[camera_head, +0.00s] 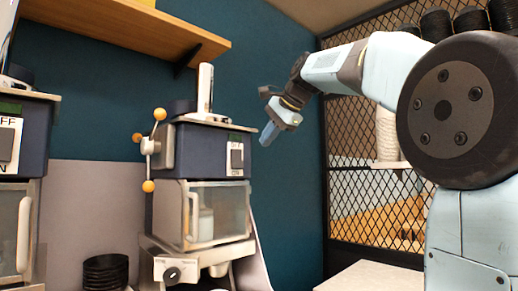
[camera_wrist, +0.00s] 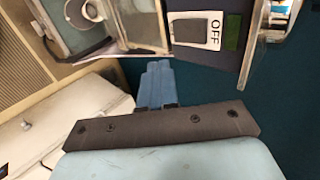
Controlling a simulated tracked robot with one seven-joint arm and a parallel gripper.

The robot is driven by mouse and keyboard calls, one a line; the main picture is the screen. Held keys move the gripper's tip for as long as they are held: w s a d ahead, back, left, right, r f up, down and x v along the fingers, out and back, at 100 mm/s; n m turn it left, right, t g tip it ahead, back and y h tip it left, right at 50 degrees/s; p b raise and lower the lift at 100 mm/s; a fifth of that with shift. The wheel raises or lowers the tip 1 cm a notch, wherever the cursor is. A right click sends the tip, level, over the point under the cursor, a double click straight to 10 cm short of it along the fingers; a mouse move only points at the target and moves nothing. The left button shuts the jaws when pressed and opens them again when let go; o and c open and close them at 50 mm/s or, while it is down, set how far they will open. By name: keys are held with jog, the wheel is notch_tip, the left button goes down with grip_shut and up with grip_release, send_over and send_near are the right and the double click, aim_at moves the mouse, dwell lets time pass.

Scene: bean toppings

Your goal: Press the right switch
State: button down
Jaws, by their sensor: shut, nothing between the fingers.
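The right switch (camera_head: 236,158) is a dark rocker on a white plate, on the front of the right dispenser (camera_head: 200,150). The switch also shows in the wrist view (camera_wrist: 192,29), where an "OFF" label is readable beside it. My gripper (camera_head: 268,134) is in the air to the right of the right switch in the head view, apart from it. In the wrist view my gripper's blue fingers (camera_wrist: 156,83) are shut together with nothing between them, below and left of the switch. A left dispenser (camera_head: 22,135) with a similar switch (camera_head: 6,145) is partly cut off.
A handle with orange balls (camera_head: 149,148) sticks out left of the right dispenser. Under its body is a clear box (camera_head: 215,215) with a handle. Dark stacked bowls (camera_head: 105,272) stand at lower left. A wooden shelf (camera_head: 125,28) is above. A mesh partition (camera_head: 375,130) stands at right.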

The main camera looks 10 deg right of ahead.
aim_at(237, 159)
jog(key=shift+s+d+r, duration=0.25)
jog(key=shift+s+r, duration=0.2)
jog(key=shift+s, duration=0.05)
jog(key=shift+w+a+r, duration=0.25)
jog(key=shift+a+r, duration=0.05)
jog(key=shift+r, duration=0.15)
jog(key=shift+w+a+r+x, duration=0.1)
jog(key=shift+w+r+x, duration=0.1)
jog(key=shift+x, duration=2)
jog(key=shift+w+a+r+x, duration=0.1)
jog(key=shift+w+r+x, duration=0.15)
jog(key=shift+x, duration=1.95)
jog(key=shift+w+a+r+x, duration=0.1)
jog(key=shift+r+x, duration=0.1)
jog(key=shift+x, duration=2)
